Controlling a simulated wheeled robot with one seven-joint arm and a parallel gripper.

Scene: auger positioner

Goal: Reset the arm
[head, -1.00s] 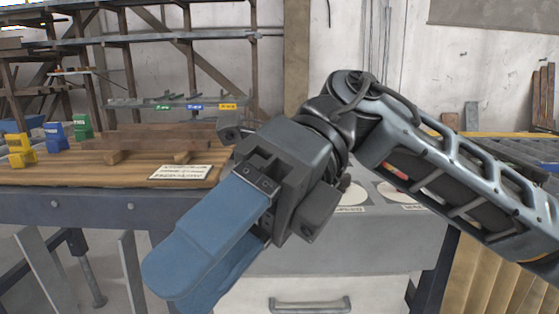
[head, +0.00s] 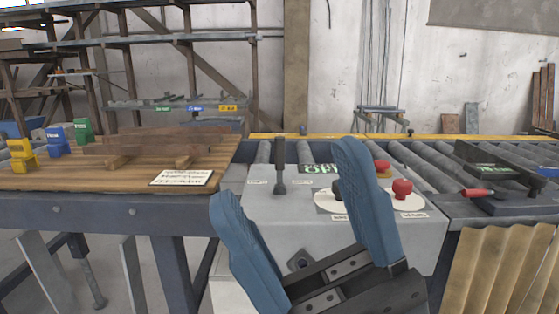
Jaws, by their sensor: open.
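My gripper (head: 295,190) is in the lower middle of the head view. Its two blue fingers point up and stand wide apart, with nothing between them. It is in front of the grey control box (head: 268,215). The right finger covers part of the box top and part of a round plate there. The rest of my arm is out of view below.
The box carries a dark upright lever (head: 280,165), a red button (head: 402,188) and another red knob (head: 382,168). A wooden table (head: 60,178) with yellow (head: 20,153), blue (head: 56,139) and green (head: 83,130) blocks stands left. A roller conveyor (head: 440,175) runs behind and right.

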